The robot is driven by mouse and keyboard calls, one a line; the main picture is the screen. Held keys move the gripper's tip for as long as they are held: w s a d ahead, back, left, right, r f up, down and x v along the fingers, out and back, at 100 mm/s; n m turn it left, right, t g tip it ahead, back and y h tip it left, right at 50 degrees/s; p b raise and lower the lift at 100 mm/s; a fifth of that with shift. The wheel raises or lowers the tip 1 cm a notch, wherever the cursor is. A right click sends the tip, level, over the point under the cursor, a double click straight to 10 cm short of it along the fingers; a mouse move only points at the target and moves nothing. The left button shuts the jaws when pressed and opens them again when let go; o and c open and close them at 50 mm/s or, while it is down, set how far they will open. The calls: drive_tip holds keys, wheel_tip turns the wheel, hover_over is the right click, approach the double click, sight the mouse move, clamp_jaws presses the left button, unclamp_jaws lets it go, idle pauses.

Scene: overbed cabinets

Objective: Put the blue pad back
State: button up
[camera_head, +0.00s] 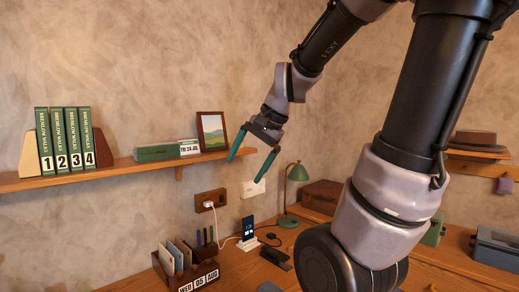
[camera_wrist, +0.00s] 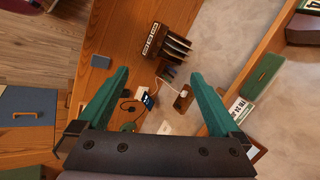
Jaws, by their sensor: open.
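My gripper (camera_head: 245,170) is open and empty, with its two green fingers in the air in front of the wall, just right of the shelf's end. In the wrist view my gripper (camera_wrist: 160,74) points at the desk, its fingers wide apart with nothing between them. A phone with a blue-lit screen (camera_head: 248,229) stands on a white charger right of the organiser.
A green lamp (camera_head: 297,178), brown case (camera_head: 321,196) and blue-grey box (camera_head: 495,248) stand on the desk. My arm hides the middle right.

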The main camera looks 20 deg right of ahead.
drive_tip(key=s+r+n+t+h, duration=0.1)
drive_tip(key=s+r+n+t, duration=0.1)
drive_tip(key=s+r+n, duration=0.2)
drive_tip(key=s+n, duration=0.1)
drive_tip(key=s, duration=0.2)
drive_tip(key=shift+d+r+n+h, duration=0.2)
drive_tip(key=shift+r+n+h, duration=0.1)
drive_tip(key=shift+r+h, duration=0.1)
idle(0.7)
